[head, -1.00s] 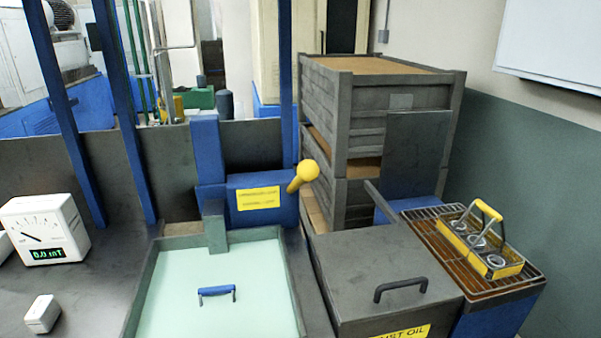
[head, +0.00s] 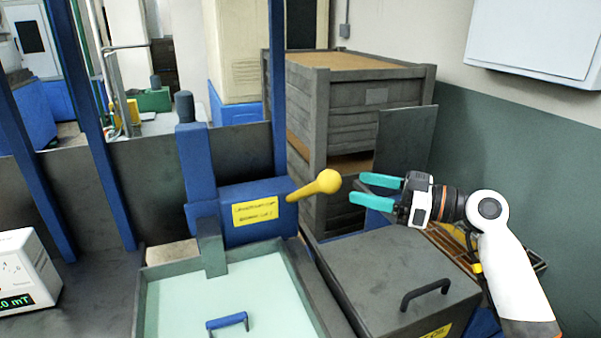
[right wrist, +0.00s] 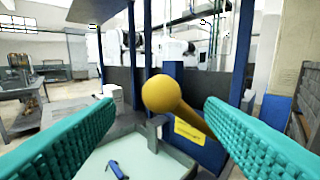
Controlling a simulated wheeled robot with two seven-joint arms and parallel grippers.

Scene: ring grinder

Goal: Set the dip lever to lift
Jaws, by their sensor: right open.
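The dip lever is a yellow handle with a ball end (head: 327,182), sticking out to the right and slightly up from a blue housing (head: 235,202) with a yellow label. My right gripper (head: 358,188) is open, its teal fingers pointing left at the ball from a short distance to its right. In the right wrist view the yellow ball (right wrist: 162,93) shows between the two spread fingers, in front of the labelled housing; I see no contact. The label text is too blurred to read. My left gripper is not in view.
A tank of pale green liquid (head: 185,310) with a blue-handled item (head: 227,321) lies below the housing. A grey lidded box (head: 385,262) with a dark handle stands under my right arm. Grey crates (head: 350,110) stand behind. A white meter (head: 25,275) is at left.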

